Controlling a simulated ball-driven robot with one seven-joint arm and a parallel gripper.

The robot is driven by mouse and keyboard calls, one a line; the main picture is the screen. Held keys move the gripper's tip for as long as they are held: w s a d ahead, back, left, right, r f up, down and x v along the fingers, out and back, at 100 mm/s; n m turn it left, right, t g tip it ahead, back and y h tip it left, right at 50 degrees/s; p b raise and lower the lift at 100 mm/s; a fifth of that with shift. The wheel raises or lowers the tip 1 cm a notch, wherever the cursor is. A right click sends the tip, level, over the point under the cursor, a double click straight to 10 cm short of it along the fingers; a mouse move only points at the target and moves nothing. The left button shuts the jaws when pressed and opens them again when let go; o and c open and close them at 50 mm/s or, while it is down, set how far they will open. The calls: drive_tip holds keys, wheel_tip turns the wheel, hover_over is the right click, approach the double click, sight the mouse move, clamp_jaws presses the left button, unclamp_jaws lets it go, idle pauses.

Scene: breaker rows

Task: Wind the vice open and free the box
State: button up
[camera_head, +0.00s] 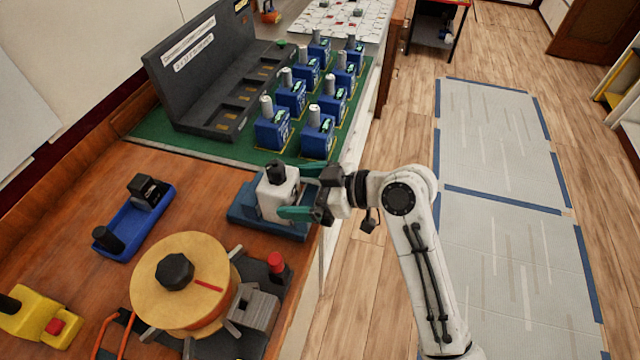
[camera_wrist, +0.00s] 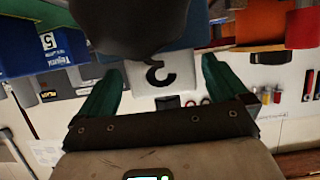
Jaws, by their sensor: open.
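A white block (camera_head: 279,200) with a black knob on top sits on a blue base (camera_head: 242,216) at the bench's right edge. In the wrist view, the white block (camera_wrist: 168,80) carries a black "2", and a dark rounded shape covers the view above it. My gripper (camera_head: 293,191) is open, its teal fingers on either side of the white block; it also shows in the wrist view (camera_wrist: 161,78). Whether the fingers touch the block is unclear. No part is clearly recognisable as the vice or its handle; the base under the block is partly hidden.
A round wooden disc (camera_head: 190,300) with a black knob stands at the front, beside a red button (camera_head: 276,262). A blue tray device (camera_head: 135,222) lies left. Several numbered blue units (camera_head: 272,133) stand on the green mat behind.

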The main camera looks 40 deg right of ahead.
sight(294, 191)
drive_tip(key=shift+p+x, duration=0.3)
drive_tip(key=shift+x, duration=2.25)
drive_tip(key=shift+c, duration=0.2)
drive_tip(key=c, duration=1.1)
drive_tip(key=shift+s+d, duration=0.15)
drive_tip(key=shift+s, duration=0.05)
drive_tip(key=o, duration=1.1)
drive_tip(key=shift+o, duration=0.2)
drive_tip(key=b+v, duration=0.1)
drive_tip(key=v, duration=0.9)
drive_tip(key=shift+s+d+r+b, duration=0.2)
drive_tip(key=shift+s+b, duration=0.1)
drive_tip(key=shift+b, duration=0.1)
